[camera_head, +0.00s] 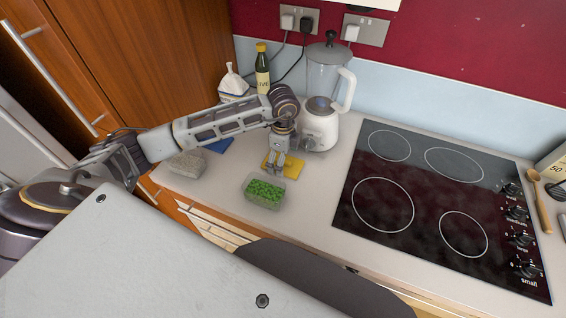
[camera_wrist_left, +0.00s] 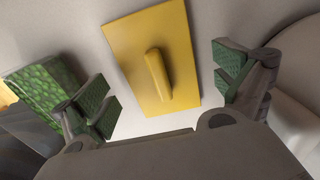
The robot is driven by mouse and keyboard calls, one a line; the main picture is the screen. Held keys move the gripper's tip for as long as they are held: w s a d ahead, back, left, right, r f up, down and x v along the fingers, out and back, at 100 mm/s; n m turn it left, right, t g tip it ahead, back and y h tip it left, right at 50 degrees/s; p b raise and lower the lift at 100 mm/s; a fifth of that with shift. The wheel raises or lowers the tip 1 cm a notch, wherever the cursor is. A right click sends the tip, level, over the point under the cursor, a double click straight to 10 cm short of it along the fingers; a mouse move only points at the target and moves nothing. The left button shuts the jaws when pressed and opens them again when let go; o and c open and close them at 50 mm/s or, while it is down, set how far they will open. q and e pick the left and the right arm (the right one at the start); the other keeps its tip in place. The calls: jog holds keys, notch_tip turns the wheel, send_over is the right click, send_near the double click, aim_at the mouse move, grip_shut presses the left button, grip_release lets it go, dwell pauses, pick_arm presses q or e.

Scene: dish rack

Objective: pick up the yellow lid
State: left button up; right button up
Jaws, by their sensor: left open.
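The yellow lid (camera_head: 292,166) lies flat on the light worktop, behind a clear tub of green peas (camera_head: 264,191). In the left wrist view the yellow lid (camera_wrist_left: 185,58) is a rectangle with a raised bar handle (camera_wrist_left: 158,74) in its middle. My left gripper (camera_head: 276,172) is over the lid, pointing down. In the wrist view its green-padded fingers (camera_wrist_left: 168,88) are open, one on each side of the lid, with nothing between them but the lid below. The gripper hides part of the lid in the head view. My right gripper is not in view.
A white blender (camera_head: 319,126) stands close behind the lid. A greyish tub (camera_head: 187,163) and a blue lid (camera_head: 218,145) lie to the left. The black hob (camera_head: 440,205) is to the right.

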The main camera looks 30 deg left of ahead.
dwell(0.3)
pick_arm(q)
jog(key=shift+s, duration=0.15)
jog(key=c, duration=1.9)
jog(key=shift+c, duration=0.2)
